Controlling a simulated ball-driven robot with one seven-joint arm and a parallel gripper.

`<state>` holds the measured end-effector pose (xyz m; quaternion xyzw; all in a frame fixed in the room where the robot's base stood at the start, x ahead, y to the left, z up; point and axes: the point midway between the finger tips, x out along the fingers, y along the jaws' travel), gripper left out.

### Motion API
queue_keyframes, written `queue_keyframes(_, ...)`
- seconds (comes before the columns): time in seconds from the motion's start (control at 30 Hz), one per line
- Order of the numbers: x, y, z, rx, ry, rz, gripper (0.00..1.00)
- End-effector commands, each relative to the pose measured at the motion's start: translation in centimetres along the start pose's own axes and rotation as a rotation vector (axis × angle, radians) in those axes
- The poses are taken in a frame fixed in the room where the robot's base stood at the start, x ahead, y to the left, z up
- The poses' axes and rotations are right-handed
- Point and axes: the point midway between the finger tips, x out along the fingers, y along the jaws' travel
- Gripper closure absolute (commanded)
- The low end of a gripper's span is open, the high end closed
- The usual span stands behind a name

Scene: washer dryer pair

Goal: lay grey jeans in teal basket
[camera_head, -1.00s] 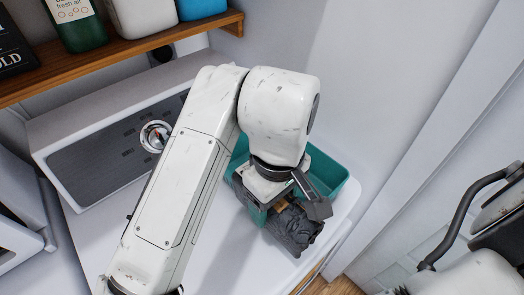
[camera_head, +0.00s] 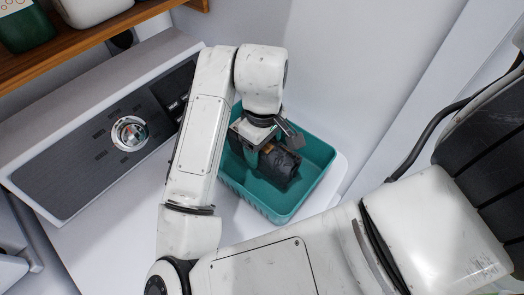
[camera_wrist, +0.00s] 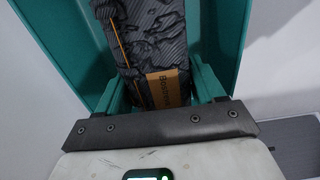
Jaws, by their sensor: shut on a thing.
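The grey jeans (camera_head: 282,167) are a dark, rolled-up bundle with a brown label. In the head view they lie within the outline of the teal basket (camera_head: 318,160), towards its left side. My gripper (camera_head: 268,148) is over the basket and shut on the jeans. In the wrist view the jeans (camera_wrist: 150,40) run between the fingers of my gripper (camera_wrist: 158,92), with teal basket walls (camera_wrist: 228,35) on both sides. Whether the jeans touch the basket floor is hard to tell. My arm hides the basket's far left part.
The basket stands on a white appliance top (camera_head: 240,225) against a pale wall (camera_head: 370,80). A grey control panel (camera_head: 85,155) with a round knob (camera_head: 130,133) is at the left. A wooden shelf (camera_head: 80,45) with bottles hangs above the panel.

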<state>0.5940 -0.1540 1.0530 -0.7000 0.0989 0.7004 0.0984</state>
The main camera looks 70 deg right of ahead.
Motion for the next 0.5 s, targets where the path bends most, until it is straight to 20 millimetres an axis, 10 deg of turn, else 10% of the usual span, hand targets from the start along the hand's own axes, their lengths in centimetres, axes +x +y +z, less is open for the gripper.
queue_keyframes(0.5, 5.1, 1.6, -1.6, -0.003, -0.002, 0.002, 0.87)
